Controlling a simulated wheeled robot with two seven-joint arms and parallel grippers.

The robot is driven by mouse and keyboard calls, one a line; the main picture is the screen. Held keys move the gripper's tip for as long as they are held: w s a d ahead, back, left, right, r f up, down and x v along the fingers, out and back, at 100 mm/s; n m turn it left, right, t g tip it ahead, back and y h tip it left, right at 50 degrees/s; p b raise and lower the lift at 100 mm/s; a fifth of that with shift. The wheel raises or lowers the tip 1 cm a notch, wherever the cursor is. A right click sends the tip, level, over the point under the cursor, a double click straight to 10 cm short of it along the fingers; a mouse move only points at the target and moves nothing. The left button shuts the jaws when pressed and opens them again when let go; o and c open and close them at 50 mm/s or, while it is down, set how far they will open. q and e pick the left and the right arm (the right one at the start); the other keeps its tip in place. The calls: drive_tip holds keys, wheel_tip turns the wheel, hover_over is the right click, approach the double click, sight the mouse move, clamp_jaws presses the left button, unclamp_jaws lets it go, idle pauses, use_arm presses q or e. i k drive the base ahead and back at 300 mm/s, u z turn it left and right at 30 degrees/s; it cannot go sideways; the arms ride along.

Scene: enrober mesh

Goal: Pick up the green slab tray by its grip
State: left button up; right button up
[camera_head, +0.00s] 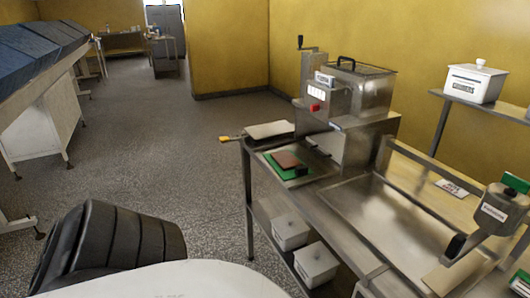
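The green slab tray (270,162) is a thin flat green tray lying on the left end of the steel table. A brown slab (286,160) lies on it. A small black block, which looks like its grip (301,171), is at the tray's right front edge. Neither of my grippers is in view, and nothing touches the tray.
A steel machine (362,95) stands right behind the tray. A pale flat sheet with an orange-handled tool (231,139) is at the table's left edge. A steel basin (375,215) lies to the right. White lidded boxes (316,262) sit on the lower shelf. Floor left is open.

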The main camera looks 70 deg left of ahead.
sight(287, 165)
drive_tip(key=k, duration=0.75)
drive_tip(key=u, duration=1.6)
drive_tip(key=i, duration=1)
drive_tip(key=z, duration=1.8)
drive_tip(key=k, duration=0.65)
drive_tip(key=u, duration=0.9)
drive_tip(key=i, duration=0.5)
drive_tip(key=u, duration=0.05)
